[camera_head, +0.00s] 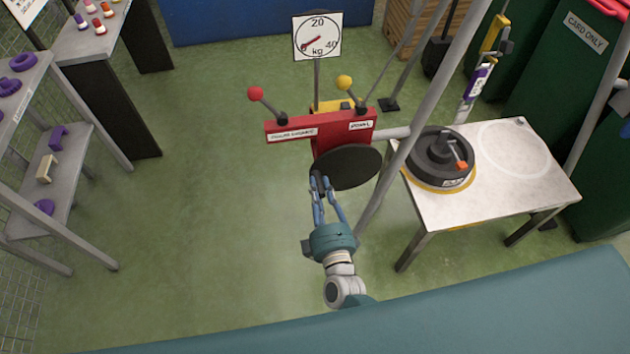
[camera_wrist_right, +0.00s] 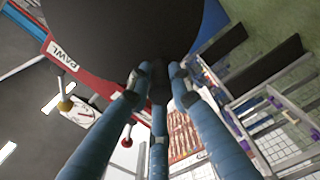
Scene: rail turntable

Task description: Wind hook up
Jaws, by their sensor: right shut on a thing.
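A red winch housing (camera_head: 290,128) with a dark round disc (camera_head: 345,167) stands on a post at the centre. My right gripper (camera_head: 319,185) is shut on a dark handle at the disc's near left edge. In the right wrist view the blue fingers of my right gripper (camera_wrist_right: 158,85) close around this handle under the large dark disc (camera_wrist_right: 110,35). The fingers hide most of the handle. A red-knobbed lever (camera_head: 256,93) and a yellow-knobbed lever (camera_head: 345,83) rise from the housing. I cannot make out the hook for certain. My left gripper is out of view.
A dial marked in kg (camera_head: 318,36) stands behind the winch. A dark round weight (camera_head: 440,150) with an orange-tipped part sits on the white table (camera_head: 520,185) at right. A grey slanted pole (camera_head: 415,125) passes between winch and table. Shelves (camera_head: 75,170) stand at left; floor between is clear.

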